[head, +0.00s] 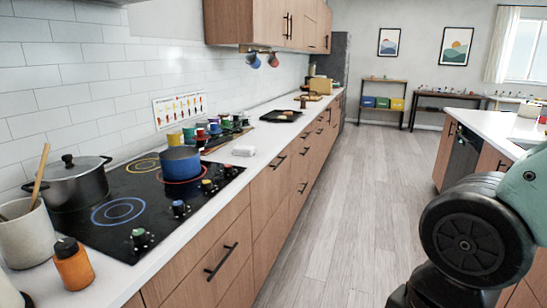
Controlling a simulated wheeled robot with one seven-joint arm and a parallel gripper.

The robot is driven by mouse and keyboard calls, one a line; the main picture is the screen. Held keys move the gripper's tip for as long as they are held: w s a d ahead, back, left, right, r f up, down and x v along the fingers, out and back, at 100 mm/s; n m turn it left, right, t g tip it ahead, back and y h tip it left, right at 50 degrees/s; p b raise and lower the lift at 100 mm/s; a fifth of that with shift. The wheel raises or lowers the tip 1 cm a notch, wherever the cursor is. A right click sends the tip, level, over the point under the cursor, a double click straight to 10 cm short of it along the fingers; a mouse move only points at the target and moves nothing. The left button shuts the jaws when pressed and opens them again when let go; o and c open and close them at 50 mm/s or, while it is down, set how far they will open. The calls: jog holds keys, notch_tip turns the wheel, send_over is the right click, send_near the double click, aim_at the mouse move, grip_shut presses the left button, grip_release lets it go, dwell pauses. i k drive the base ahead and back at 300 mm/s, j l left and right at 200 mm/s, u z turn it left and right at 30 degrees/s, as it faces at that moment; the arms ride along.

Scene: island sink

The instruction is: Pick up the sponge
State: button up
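I cannot make out a sponge for certain in the head view. My gripper is not in view; only part of my own arm shows at the lower right, hiding some of the island.
A black stovetop (122,207) holds a blue pot (181,164) and a dark lidded pot (74,182). An orange bottle (73,264) and utensil crock (24,232) stand near. A black tray (282,116) lies farther along. The wooden floor (356,200) between counters is clear.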

aim_at(244, 150)
jog(key=i+z, duration=0.3)
jog(key=i, duration=0.95)
jog(key=i+u, duration=0.45)
jog(key=i+l+u, duration=0.15)
jog(key=u, duration=0.3)
jog(key=i+u, duration=0.25)
jog(key=u, duration=0.25)
jog(key=i+l+u, duration=0.2)
jog(key=u, duration=0.3)
jog(key=i+l+u, duration=0.25)
jog(key=u, duration=0.25)
jog(key=i+l+u, duration=0.15)
jog(key=u, duration=0.35)
jog(key=l, duration=0.1)
